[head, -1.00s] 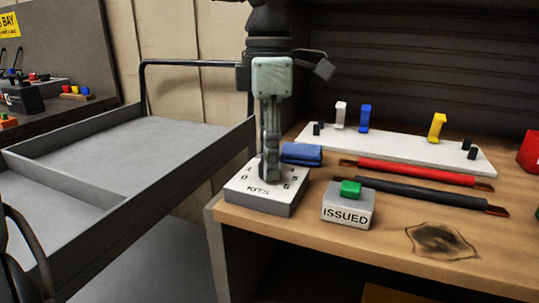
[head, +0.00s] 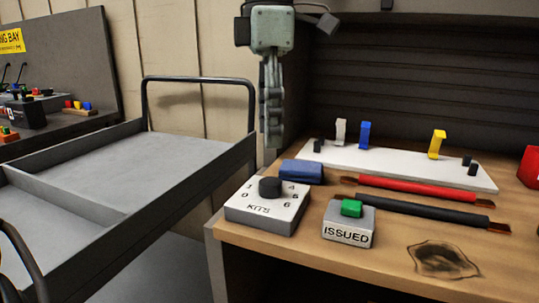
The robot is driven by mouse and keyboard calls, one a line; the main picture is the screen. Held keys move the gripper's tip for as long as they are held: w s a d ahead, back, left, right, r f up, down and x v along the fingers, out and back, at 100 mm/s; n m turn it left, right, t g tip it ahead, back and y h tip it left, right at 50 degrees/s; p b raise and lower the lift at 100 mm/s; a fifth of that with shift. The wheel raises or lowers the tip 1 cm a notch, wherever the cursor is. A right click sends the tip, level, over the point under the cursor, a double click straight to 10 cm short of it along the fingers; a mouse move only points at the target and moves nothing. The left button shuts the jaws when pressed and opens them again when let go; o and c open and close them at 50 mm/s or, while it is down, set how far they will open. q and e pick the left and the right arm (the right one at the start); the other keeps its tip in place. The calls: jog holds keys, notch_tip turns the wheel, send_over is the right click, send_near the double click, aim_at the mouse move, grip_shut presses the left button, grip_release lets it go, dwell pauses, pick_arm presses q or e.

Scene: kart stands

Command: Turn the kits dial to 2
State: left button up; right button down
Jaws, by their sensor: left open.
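The kits dial is a black round knob (head: 270,187) on a white-topped grey box (head: 265,222) lettered KITS, at the left end of the wooden bench. Small numbers ring the knob; I make out a 0 at the left and a 6 at the right, the others are too small to read surely. I cannot tell which number the knob points at. My left gripper (head: 272,140) is open and empty, pointing down above and apart from the knob, seen edge-on. My right gripper is not in view.
A grey box lettered ISSUED with a green button (head: 351,208) stands right of the dial. A folded blue cloth (head: 301,171) lies behind it. Red (head: 415,186) and black (head: 425,209) bars lie further right. A grey cart (head: 150,165) stands at left.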

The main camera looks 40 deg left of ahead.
pick_arm(q)
notch_tip(320, 180, up, 4)
jog(key=shift+f, duration=0.2)
dwell(0.5)
